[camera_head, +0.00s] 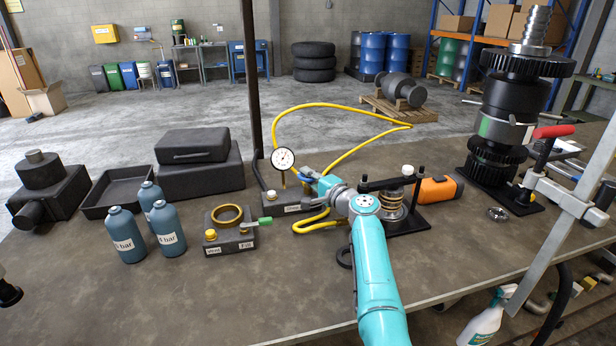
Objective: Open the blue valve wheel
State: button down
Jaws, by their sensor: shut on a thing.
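My gripper (309,175) is at the end of my teal arm, beside the gauge block (283,206) in the middle of the bench. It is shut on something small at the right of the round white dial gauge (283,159). A yellow hose (338,107) loops behind my arm.
Left are a block with a brass ring (228,215) and green lever, and blue bottles (124,236). The front bench is mostly clear.

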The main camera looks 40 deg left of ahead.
jog(key=shift+f, duration=0.2)
jog(key=c, duration=1.5)
grip_release()
jog(key=shift+o, duration=0.2)
jog(key=shift+r, duration=0.1)
jog(key=shift+r, duration=0.1)
